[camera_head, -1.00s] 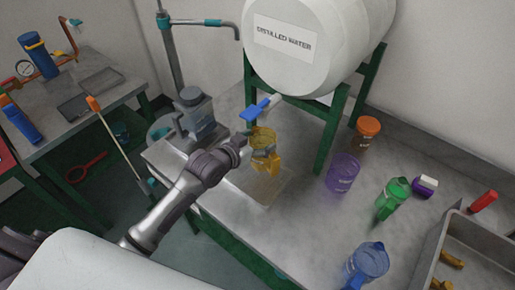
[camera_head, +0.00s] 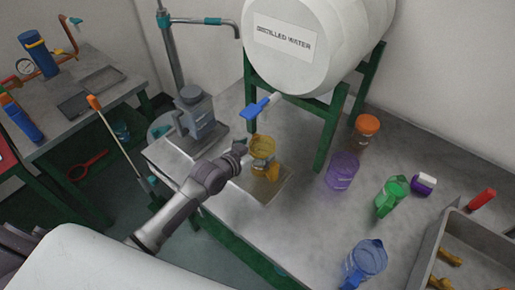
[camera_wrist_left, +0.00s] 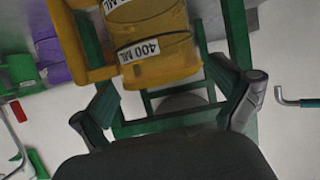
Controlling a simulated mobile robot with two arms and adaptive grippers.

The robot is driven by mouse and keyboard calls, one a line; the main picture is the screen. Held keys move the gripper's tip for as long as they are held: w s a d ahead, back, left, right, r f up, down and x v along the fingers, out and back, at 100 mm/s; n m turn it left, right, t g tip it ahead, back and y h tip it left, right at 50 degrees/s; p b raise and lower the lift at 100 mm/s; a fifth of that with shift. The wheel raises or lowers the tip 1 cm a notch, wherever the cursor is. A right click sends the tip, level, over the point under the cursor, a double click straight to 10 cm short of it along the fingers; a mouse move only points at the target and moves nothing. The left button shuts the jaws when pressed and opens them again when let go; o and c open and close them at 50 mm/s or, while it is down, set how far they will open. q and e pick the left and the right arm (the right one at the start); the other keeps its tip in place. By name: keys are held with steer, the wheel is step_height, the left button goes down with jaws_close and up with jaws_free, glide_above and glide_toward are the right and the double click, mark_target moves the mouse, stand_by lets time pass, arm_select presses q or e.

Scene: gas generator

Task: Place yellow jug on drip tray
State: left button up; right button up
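The yellow jug (camera_head: 263,148) stands upright over the flat drip tray (camera_head: 262,194) on the bench, below the blue tap (camera_head: 255,107) of the water barrel; it looks to rest on the tray. My left gripper (camera_head: 243,151) is just left of the jug. In the left wrist view, the fingers (camera_wrist_left: 168,92) are spread wide and the jug (camera_wrist_left: 155,55), with "400 ML" labels, is beyond them, apparently apart from both. Its handle is at the picture's left side. My right gripper is not visible.
The barrel's green stand (camera_head: 328,133) rises behind. A grey bin (camera_head: 440,245) is at the lower right.

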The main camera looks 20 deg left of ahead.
arm_select(q)
steer(key=b+v, duration=0.1)
steer(key=v, duration=1.1)
steer(key=shift+r, duration=0.2)
